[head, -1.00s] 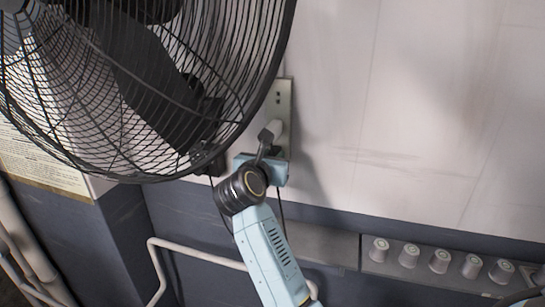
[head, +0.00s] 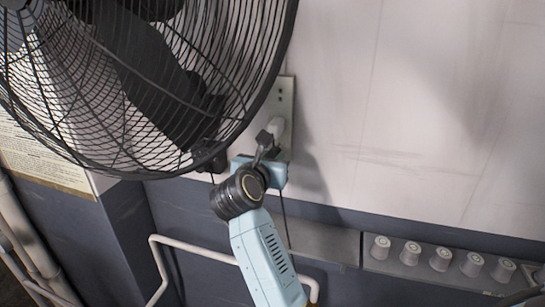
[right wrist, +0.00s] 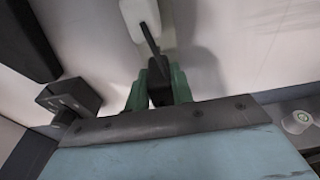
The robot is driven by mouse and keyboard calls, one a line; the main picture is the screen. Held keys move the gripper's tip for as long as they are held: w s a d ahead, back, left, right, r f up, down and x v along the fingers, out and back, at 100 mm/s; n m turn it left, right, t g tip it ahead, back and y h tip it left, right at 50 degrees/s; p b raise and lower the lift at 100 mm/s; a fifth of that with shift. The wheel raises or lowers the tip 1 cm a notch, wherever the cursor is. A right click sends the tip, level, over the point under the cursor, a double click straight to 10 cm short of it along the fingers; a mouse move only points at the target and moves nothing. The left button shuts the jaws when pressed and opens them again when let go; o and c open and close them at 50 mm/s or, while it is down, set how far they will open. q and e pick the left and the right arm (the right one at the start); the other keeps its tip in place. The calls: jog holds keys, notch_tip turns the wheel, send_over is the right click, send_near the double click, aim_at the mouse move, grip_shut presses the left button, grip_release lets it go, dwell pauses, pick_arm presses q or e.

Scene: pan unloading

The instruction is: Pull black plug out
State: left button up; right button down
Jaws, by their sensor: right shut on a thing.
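The black plug (right wrist: 158,82) sits between the green-padded fingers of my right gripper (right wrist: 159,92) in the right wrist view. The gripper is shut on it. A thin black piece runs up from the plug across a white plug (right wrist: 140,18). In the head view my right gripper (head: 267,142) is at the lower part of the wall outlet plate (head: 286,90), just below the white plug (head: 277,127). The gripper and wrist hide much of the black plug there, and I cannot tell whether it is still seated. My left gripper is not in view.
A large black caged fan (head: 150,90) fills the upper left, close beside my right wrist. A dark box (right wrist: 68,98) is left of the gripper in the right wrist view. A white pipe (head: 195,250) and a row of grey knobs (head: 442,257) are lower down. The wall to the right is bare.

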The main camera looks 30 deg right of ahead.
jog(key=v, duration=0.2)
jog(key=shift+s+a+f, duration=0.1)
jog(key=shift+s+a, duration=0.1)
dwell(0.3)
